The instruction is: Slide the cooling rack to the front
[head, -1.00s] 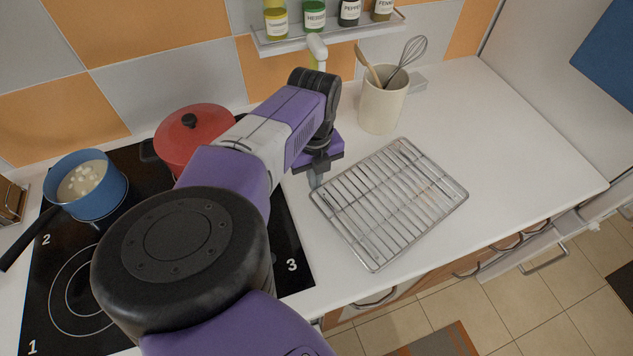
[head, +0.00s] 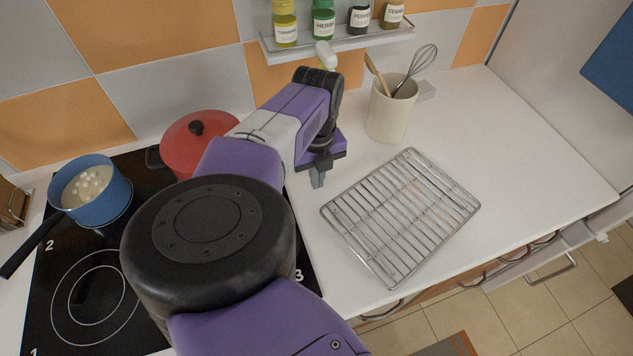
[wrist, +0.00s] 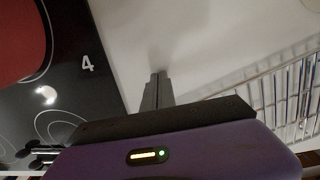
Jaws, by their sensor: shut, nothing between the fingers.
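The cooling rack (head: 400,215) is a silver wire grid lying on the white counter, right of the stove. It also shows at the right edge of the wrist view (wrist: 285,90). My gripper (head: 318,180) is just beyond the rack's back-left corner, fingers pointing down. In the wrist view its fingertips (wrist: 160,76) are together and empty, over bare counter between the stove and the rack. A gap of counter shows between the fingers and the rack. Whether the tips touch the counter I cannot tell.
A red lidded pot (head: 192,140) and a blue pan (head: 92,195) stand on the black stove (head: 60,270). A cream utensil crock (head: 390,112) stands behind the rack. A spice shelf (head: 340,42) hangs above. Counter right of the rack is clear.

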